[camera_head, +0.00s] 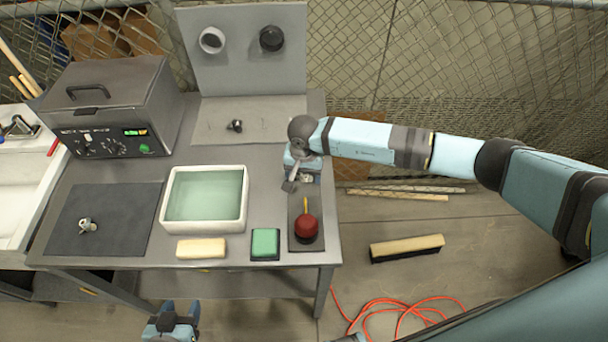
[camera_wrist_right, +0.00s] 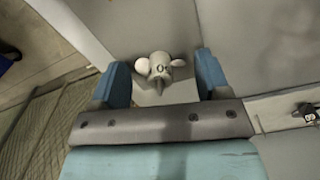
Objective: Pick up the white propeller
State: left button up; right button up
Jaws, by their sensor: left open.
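A white propeller (camera_wrist_right: 161,67) shows in the right wrist view, in front of the gap between the fingers of my right gripper (camera_wrist_right: 163,82). The fingers are apart, with space visible on both sides of it; I see no grip on it. In the head view my right gripper (camera_head: 301,175) is low over the right edge of the table, and I cannot clearly make out the white propeller there. A small pale part (camera_head: 87,225) lies on the dark mat at the left. My left gripper (camera_head: 172,322) is open and empty, in front of the table.
A dark propeller (camera_head: 236,126) lies on the light grey mat (camera_head: 210,130). A tank of greenish liquid (camera_head: 242,203) stands mid-table. A grey machine (camera_head: 108,105) stands back left.

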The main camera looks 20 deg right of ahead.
jog(key=c, duration=0.7)
jog(key=shift+o, duration=0.2)
jog(key=shift+r, duration=0.1)
